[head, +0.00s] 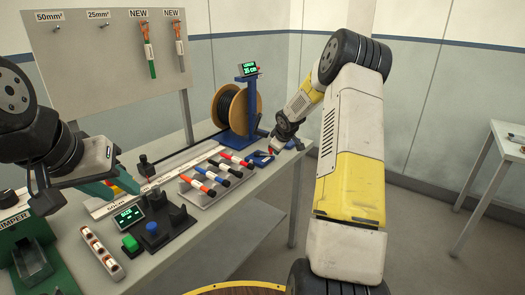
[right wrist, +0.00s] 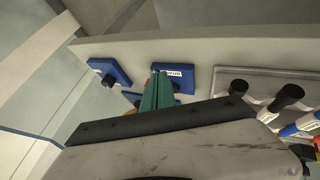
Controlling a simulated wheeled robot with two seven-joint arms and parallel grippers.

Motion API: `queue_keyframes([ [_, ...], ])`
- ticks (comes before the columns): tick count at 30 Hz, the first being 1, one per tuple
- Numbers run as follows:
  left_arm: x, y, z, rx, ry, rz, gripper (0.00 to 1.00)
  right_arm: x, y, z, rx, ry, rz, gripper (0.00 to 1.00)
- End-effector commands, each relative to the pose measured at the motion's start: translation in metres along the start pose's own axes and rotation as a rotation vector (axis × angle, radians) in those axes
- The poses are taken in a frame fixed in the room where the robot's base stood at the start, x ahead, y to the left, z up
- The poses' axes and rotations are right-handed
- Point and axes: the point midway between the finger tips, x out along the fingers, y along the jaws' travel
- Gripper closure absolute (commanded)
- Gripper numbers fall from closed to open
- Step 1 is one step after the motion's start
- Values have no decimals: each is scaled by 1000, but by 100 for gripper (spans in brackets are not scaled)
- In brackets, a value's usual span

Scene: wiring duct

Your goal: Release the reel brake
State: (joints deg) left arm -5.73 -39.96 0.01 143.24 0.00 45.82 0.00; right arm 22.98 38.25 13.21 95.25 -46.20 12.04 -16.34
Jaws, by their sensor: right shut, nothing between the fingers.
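The black cable reel (head: 229,106) with tan flanges stands in a blue frame (head: 253,104) at the table's far end. Blue plates (head: 262,158) lie beside it at the table edge. In the right wrist view one blue plate (right wrist: 181,75) bears a white label too small to read, and another (right wrist: 108,72) carries a black knob. I cannot tell for certain which part is the brake. My right gripper (head: 273,150) is shut and empty; its green fingers (right wrist: 154,90) overlap the labelled plate's edge, contact unclear. My left gripper (head: 116,184) is over the table's near left; its jaw opening is unclear.
A small display (head: 130,215) and green and blue buttons (head: 130,243) stand nearer. A green crimper (head: 40,262) is at front left.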

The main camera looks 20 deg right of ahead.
Motion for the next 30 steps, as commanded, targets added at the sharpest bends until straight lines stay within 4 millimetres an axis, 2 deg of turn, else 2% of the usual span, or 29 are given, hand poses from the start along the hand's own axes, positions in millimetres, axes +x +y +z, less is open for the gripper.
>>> queue_keyframes([
  [3,-1,0,0,0,3,0,64,-23,7,4,2,1,4,100],
  [10,-1,0,0,0,2,0,64,-54,14,9,1,0,2,100],
  [26,-1,0,0,0,2,0,64,-66,13,7,2,-1,2,100],
  [29,-1,0,0,0,2,0,64,-89,8,0,16,-12,7,100],
  [30,-1,0,0,0,2,0,64,-104,5,-4,30,-18,10,100],
])
